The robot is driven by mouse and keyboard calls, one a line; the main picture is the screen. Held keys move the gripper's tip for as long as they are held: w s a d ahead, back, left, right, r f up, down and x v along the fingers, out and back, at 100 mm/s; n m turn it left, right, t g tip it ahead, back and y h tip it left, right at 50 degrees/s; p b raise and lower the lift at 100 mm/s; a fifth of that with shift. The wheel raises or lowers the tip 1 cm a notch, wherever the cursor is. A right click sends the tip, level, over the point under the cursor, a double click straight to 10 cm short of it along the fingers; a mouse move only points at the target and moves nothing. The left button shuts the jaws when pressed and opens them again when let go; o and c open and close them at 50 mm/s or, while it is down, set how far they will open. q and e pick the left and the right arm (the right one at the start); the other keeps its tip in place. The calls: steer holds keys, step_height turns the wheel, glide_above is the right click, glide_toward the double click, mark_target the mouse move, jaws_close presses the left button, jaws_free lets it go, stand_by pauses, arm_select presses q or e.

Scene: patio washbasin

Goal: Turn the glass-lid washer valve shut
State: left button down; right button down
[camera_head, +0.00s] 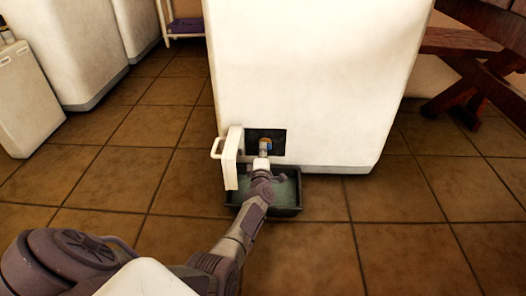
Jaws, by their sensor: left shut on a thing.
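The white washer (310,70) stands in the middle, and its glass lid is out of the picture. Low on its front is a dark square recess (278,136) with a small white flap (232,160) swung open at its left. A small valve (265,142) with a blue and orange part shows in the recess. My left arm reaches in from the lower left. My left gripper (263,156) is at the valve and shut on it; its fingers partly cover the valve, so its turn angle is unclear. My right gripper is not in view.
A dark tray (290,211) holding what looks like water sits on the tiles under the recess, below my left gripper. Other white appliances (65,45) stand at left. A wooden bench (470,60) is at right. The brown tiled floor around is mostly clear.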

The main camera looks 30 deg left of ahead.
arm_select(q)
steer(key=c, duration=1.1)
jaws_free()
steer(key=shift+c, duration=0.2)
